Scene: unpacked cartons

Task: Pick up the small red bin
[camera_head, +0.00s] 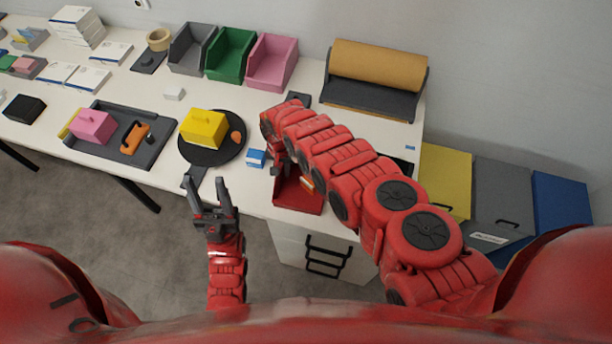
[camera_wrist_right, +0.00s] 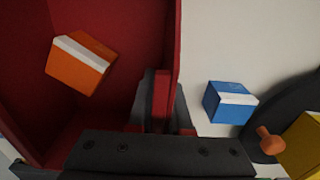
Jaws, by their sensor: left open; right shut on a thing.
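The small red bin (camera_head: 298,197) is at the front edge of the table, partly hidden under my right arm. In the right wrist view the red bin (camera_wrist_right: 115,18) fills the left side, with an orange box with a white stripe (camera_wrist_right: 80,64) inside it. My right gripper (camera_head: 277,165) is shut on the bin's side wall; its fingers (camera_wrist_right: 160,105) straddle that wall in the wrist view. My left gripper (camera_head: 212,200) is open and empty, in front of the table's front edge and left of the bin.
A blue box (camera_head: 256,158) lies just left of the bin. A black round plate (camera_head: 224,150) with a yellow box (camera_head: 203,127) is further left. Grey, green and pink bins stand behind. A brown roll (camera_head: 378,66) is at the back right. Drawers (camera_head: 320,255) are below the bin.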

